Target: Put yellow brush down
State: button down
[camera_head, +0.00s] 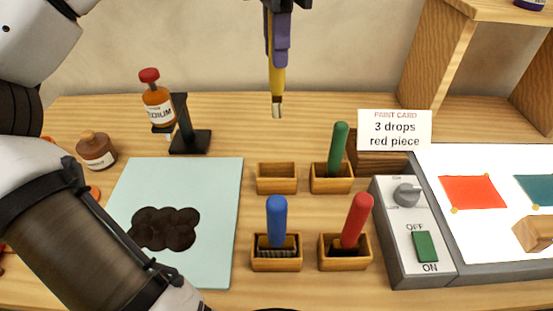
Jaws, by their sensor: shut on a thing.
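My gripper (279,35) is at the top middle, pointing down and shut on the yellow brush (278,78). The brush hangs upright with its pale tip down, in the air above the table. Below it in the picture, an empty wooden holder (277,178) stands at the back left of a group of small holders. A green-handled brush (338,148) stands in the back right holder, a blue-handled one (277,221) in the front left, and a red-handled one (356,220) in the front right.
A pale mat (215,228) with dark blobs lies at left. Behind it a tilted medium bottle (158,108) sits on a black stand (190,140). A brown jar (96,150) is farther left. A switch box (412,235) and light panel (480,235) stand at right, near a paint card (395,130).

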aim_at(276, 93)
notch_tip(276, 93, down, 17)
jog(key=shift+f+p, duration=0.15)
jog(key=shift+p, duration=0.2)
jog(key=shift+f, duration=0.25)
jog(key=c, duration=1.3)
grip_release()
jog(key=shift+r, duration=0.1)
jog(key=shift+r, duration=0.1)
notch_tip(276, 93, up, 12)
jog(key=shift+r+b, duration=0.1)
jog(key=shift+b, duration=0.25)
